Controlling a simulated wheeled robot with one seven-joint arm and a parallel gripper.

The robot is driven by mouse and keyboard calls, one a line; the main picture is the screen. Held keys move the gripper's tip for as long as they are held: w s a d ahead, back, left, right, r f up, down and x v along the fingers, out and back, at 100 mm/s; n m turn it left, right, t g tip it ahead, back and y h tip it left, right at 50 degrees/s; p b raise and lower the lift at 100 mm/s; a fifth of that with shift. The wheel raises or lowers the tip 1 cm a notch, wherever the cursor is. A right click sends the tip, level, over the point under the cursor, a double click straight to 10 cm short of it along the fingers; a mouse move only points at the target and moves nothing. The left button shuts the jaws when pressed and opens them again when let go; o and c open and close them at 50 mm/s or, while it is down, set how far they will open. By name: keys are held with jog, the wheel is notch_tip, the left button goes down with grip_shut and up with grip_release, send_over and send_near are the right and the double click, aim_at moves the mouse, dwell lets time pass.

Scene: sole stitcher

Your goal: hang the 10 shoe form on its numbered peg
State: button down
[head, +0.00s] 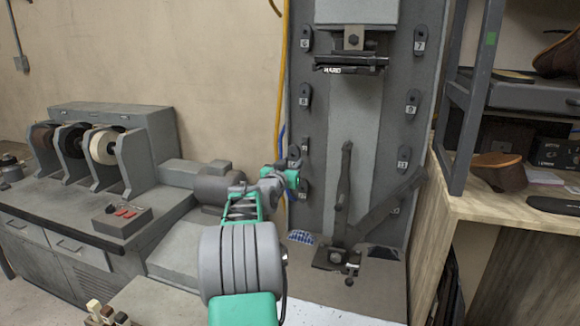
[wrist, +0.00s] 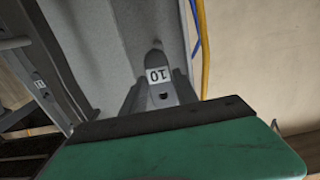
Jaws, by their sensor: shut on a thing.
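My gripper (head: 287,178) is at the lower left edge of the grey machine column (head: 350,110). In the wrist view, a dark rounded piece with a white "10" label (wrist: 158,76), upside down in the picture, lies between my gripper's narrow grey fingers (wrist: 160,98). I take it as the 10 shoe form, held against or very close to the column. A dark hole shows near its label. Whether it sits on a peg cannot be told. In the head view the form is small and partly hidden by my gripper.
Dark numbered plates line both column edges, including 6 (head: 305,42), 8 (head: 304,98), 7 (head: 420,42) and 9 (head: 411,104). A dark lever (head: 344,180) stands before the column. A yellow cable (head: 283,80) runs on its left. A wooden bench (head: 480,205) stands right.

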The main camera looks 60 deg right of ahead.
jog(key=w+d+p, duration=0.1)
jog(key=d+p, duration=0.2)
jog(key=d, duration=0.6)
jog(key=shift+w+r+p, duration=0.15)
jog(key=shift+w+p, duration=0.15)
jog(key=shift+p, duration=0.05)
jog(key=shift+a+b, duration=0.15)
jog(key=shift+b, duration=0.45)
jog(key=shift+d, duration=0.25)
dwell(0.6)
jog(key=shift+d, duration=0.35)
jog(key=shift+d, duration=0.25)
